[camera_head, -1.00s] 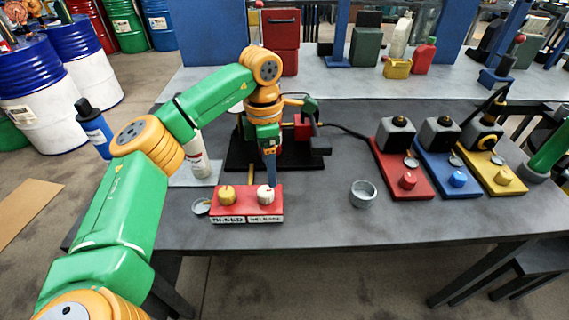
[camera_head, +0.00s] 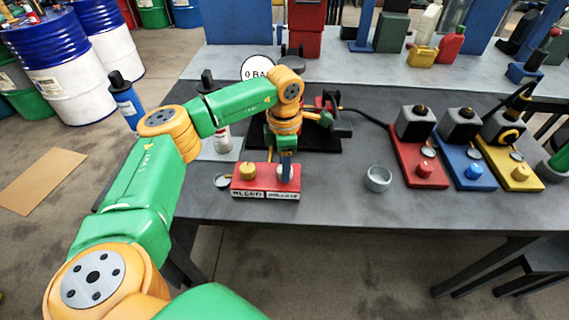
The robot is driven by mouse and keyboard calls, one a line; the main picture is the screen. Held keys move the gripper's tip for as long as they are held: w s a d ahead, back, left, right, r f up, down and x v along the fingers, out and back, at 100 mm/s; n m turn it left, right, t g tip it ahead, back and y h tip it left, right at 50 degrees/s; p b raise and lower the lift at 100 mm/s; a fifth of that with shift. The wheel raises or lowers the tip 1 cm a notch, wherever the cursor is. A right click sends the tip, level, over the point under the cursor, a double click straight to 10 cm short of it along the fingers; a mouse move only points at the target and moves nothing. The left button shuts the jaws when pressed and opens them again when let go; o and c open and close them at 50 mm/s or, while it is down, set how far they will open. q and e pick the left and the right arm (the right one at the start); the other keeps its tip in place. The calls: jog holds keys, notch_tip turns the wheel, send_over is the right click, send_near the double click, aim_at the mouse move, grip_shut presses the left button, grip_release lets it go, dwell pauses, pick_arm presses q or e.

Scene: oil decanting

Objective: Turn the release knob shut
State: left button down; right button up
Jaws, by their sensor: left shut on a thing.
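A red block (camera_head: 249,184) stands near the front edge of the grey table and carries two knobs. The left knob is yellow (camera_head: 248,172), above a label that reads like BLEED. The right knob is pale (camera_head: 280,178), above a second label too blurred to read now. My left gripper (camera_head: 286,176) points down from above and is shut on the pale knob, hiding most of it. The knob's turn angle cannot be made out. My right gripper is not in view.
A round white gauge face reading "0 BA" (camera_head: 257,67) stands behind my left arm. A small grey cup (camera_head: 378,178) is right of the block. Red (camera_head: 432,176), blue and yellow units stand further right. Table between cup and block is clear.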

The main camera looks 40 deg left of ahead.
pick_arm(q)
jog(key=shift+n, duration=0.3)
jog(key=n, duration=0.4)
jog(key=shift+r+p, duration=0.1)
jog(key=shift+p, duration=0.2)
jog(key=n, duration=0.4)
jog(key=shift+p, duration=0.3)
jog(key=n, duration=0.5)
jog(key=shift+p, duration=0.35)
jog(key=n, duration=0.4)
jog(key=shift+p, duration=0.3)
jog(key=shift+n, duration=0.3)
jog(key=shift+c, duration=1.7)
grip_release()
